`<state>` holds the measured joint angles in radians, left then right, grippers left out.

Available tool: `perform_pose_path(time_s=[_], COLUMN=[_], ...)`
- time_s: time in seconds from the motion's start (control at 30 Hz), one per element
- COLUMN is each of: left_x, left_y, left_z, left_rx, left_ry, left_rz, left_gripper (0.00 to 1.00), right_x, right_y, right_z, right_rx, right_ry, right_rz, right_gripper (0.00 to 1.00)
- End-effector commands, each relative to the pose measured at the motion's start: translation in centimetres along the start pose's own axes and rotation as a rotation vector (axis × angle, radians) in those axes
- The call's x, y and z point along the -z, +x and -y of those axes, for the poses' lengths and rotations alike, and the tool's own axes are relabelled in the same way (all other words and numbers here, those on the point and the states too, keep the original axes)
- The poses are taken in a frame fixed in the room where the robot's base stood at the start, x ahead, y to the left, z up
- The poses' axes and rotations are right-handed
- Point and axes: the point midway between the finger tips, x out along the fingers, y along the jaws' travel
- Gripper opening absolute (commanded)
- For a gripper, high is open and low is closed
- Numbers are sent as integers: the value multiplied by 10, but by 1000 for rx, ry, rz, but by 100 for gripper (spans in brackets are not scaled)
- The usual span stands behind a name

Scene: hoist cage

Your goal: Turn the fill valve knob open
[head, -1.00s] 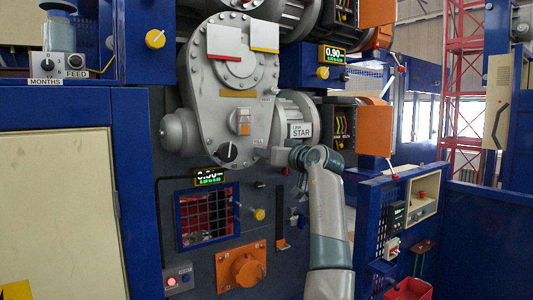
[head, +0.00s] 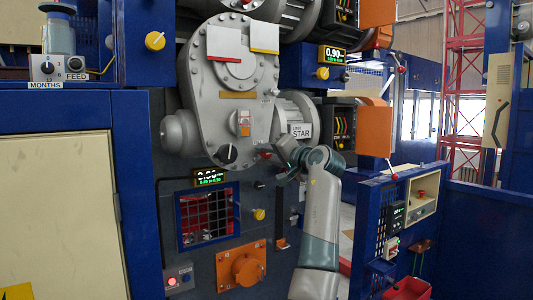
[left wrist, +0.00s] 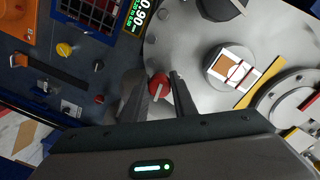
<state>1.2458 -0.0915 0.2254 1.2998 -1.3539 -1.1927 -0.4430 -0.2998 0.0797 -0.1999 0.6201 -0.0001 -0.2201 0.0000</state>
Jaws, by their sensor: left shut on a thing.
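In the left wrist view a small red knob (left wrist: 158,81) with a pale pointer bar sits between the two fingers of my left gripper (left wrist: 156,84), at the edge of the large grey round housing. The gripper is shut on this knob. In the head view the left gripper (head: 277,155) reaches in from the right of the grey housing (head: 232,110). The red knob (head: 264,155) shows only as a small spot there, mostly hidden by the gripper. No label naming the knob is readable. My right gripper is not in view.
Below are a yellow knob (head: 259,214), a barred window (head: 208,216) and an orange flange plate (head: 241,267). A blue panel (head: 372,225) stands right of my arm.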

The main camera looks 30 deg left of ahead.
Motion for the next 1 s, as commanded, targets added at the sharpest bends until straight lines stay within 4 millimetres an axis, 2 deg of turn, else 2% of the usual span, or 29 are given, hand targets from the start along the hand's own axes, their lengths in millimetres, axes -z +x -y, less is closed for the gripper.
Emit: perform_pose_path(time_s=[0.57, 0.6, 0.67, 1.0], left_x=[1, 1, 1, 0], left_y=[0, 0, 0, -1], left_z=[0, 0, 0, 0], left_rx=[1, 1, 1, 1], left_ry=[53, 53, 53, 53], left_rz=[0, 0, 0, 1], left_gripper=[2, 27, 41, 43], right_x=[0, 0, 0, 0], right_y=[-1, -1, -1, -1], right_z=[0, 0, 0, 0], right_rx=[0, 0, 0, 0], right_ry=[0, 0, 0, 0], right_rz=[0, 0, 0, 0], right_gripper=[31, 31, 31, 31])
